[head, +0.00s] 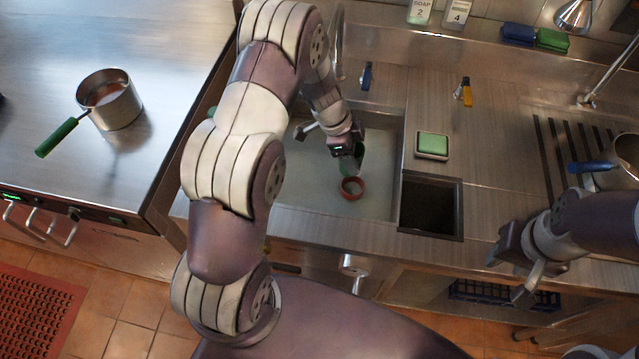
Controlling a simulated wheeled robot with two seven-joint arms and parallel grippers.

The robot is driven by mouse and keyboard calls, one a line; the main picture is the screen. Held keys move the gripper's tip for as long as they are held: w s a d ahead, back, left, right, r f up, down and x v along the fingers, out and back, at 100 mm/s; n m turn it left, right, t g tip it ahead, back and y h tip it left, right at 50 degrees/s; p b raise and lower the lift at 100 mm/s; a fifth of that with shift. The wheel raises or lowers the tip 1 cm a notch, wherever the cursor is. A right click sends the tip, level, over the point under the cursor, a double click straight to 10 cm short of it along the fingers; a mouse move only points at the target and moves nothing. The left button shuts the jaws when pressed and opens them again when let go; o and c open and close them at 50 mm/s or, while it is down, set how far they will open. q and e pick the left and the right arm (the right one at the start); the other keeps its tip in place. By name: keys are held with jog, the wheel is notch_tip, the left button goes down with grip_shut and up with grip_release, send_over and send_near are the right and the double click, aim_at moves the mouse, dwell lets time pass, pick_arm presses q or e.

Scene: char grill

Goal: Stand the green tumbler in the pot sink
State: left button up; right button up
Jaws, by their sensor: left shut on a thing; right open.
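The pot sink (300,187) is the large basin in the middle of the head view. My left gripper (353,162) reaches down over it, shut on a dark green piece that looks like the green tumbler (359,152). The fingers hide most of the tumbler, so I cannot tell its tilt or whether it touches the sink floor. A red ring-shaped item (352,188) shows in the sink just below the gripper. My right gripper (511,275) is open and empty, near the counter's front edge at right.
A small dark basin (431,207) lies right of the sink, with a green sponge (432,144) behind it. A pot (628,155) is at far right. A green-handled saucepan (112,105) stands on the left counter. My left arm hides the sink's left side.

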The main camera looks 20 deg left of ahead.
pick_arm(q)
jog(key=shift+m, duration=0.3)
jog(key=s+a+f, duration=0.2)
jog(key=a+f, duration=0.1)
jog(key=s+a+f+b, duration=0.1)
jog(key=s+a+f, duration=0.2)
jog(key=f, duration=0.1)
jog(key=s+a+f, duration=0.3)
jog(key=shift+s+f, duration=0.15)
jog(key=shift+f, duration=0.45)
jog(key=shift+f, duration=0.15)
jog(key=o, duration=1.1)
